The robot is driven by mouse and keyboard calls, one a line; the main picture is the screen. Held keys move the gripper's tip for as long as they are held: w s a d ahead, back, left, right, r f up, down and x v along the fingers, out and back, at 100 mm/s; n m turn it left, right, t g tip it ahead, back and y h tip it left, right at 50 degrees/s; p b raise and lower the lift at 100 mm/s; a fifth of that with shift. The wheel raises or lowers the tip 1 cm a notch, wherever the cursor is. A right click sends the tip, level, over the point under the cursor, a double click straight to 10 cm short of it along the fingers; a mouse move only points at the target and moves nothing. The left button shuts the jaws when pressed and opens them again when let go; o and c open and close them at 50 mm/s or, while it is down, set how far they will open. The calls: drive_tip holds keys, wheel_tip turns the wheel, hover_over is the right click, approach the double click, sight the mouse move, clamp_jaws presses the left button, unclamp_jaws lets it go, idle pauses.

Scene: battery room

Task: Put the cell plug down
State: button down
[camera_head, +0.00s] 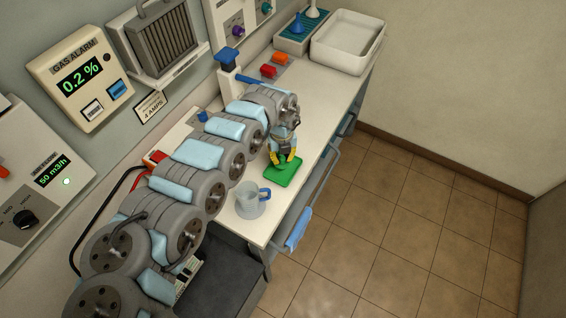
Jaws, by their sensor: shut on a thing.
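My gripper (284,159), with yellow fingertips, points down just over a green mat (283,176) on the white bench. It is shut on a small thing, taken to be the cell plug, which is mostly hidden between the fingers. I cannot tell whether the plug touches the mat.
A clear jug with a blue handle (250,198) stands near the bench's front edge. A blue cloth (298,230) hangs from the front rail.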

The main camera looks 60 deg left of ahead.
sight(283, 162)
drive_tip(key=shift+w+a+f, duration=0.25)
drive_tip(key=shift+f, duration=0.05)
drive_tip(key=shift+w+a+f, duration=0.1)
drive_tip(key=shift+w+f, duration=0.05)
drive_tip(key=shift+f, duration=0.25)
drive_tip(key=shift+a+f+b, duration=0.1)
drive_tip(key=shift+f+b, duration=0.2)
drive_tip(key=shift+f, duration=1.2)
drive_tip(key=shift+f, duration=0.15)
drive_tip(key=c, duration=1)
unclamp_jaws()
drive_tip(key=shift+c, duration=0.2)
wheel_tip(283, 162, up, 12)
drive_tip(key=shift+r+p, duration=0.15)
drive_tip(key=shift+p, duration=0.15)
drive_tip(key=shift+w, duration=0.1)
